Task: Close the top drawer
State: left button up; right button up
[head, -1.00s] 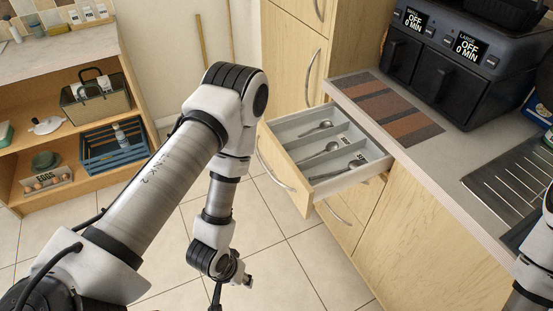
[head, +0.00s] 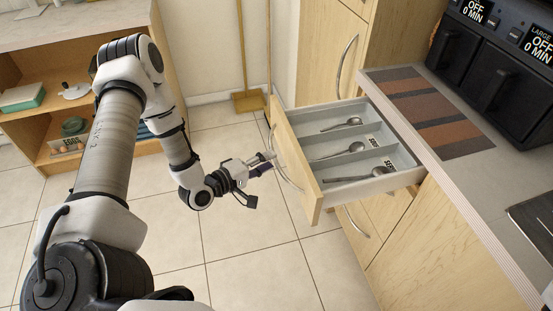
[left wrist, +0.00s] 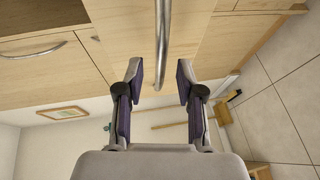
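The top drawer (head: 312,195) is pulled out from the counter. It has a pale wood front, a curved metal handle (head: 285,168) and a grey divided inside holding spoons. My left gripper (head: 268,160) is in front of the drawer front, close to the handle. In the left wrist view my left gripper (left wrist: 160,78) is open, and the handle (left wrist: 162,45) runs between the lines of its two fingers, with a gap on each side. I cannot tell whether anything touches. My right gripper is not in view.
The counter (head: 460,190) above the drawer carries a striped mat (head: 430,110) and a black oven appliance (head: 495,75). A tall cabinet (head: 325,50) stands behind the drawer. A wooden shelf unit (head: 75,120) is at the left. The tiled floor (head: 250,250) is clear.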

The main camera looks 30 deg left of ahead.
pick_arm(q)
jog(key=x, duration=0.3)
jog(key=shift+w+d+f, duration=0.1)
jog(key=shift+w+f, duration=0.05)
jog(key=shift+w, duration=0.15)
grip_shut()
jog(key=shift+w, duration=0.1)
